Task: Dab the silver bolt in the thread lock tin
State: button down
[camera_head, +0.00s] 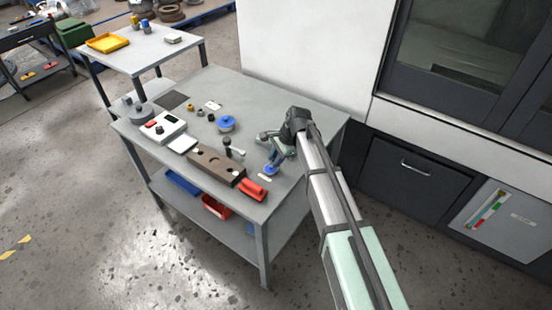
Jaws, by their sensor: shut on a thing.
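My gripper (273,157) is at the right end of the grey workbench (258,92), pointing down, with the arm coming in from the lower right. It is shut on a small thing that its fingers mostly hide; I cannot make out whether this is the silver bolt. A small round blue thing (269,169) lies right below the fingertips. It may be the thread lock tin, but no label is readable. I cannot tell whether the held thing touches it. A larger round blue-topped thing (226,124) stands farther back on the bench.
A brown block with holes (215,165) and a red piece (252,190) lie along the front edge. A dark upright piece (227,144) stands left of the gripper. A white box (162,127) sits farther left. The back right of the bench is clear, with a white wall behind.

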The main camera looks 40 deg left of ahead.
dwell(0.4)
jog(key=shift+r, duration=3.45)
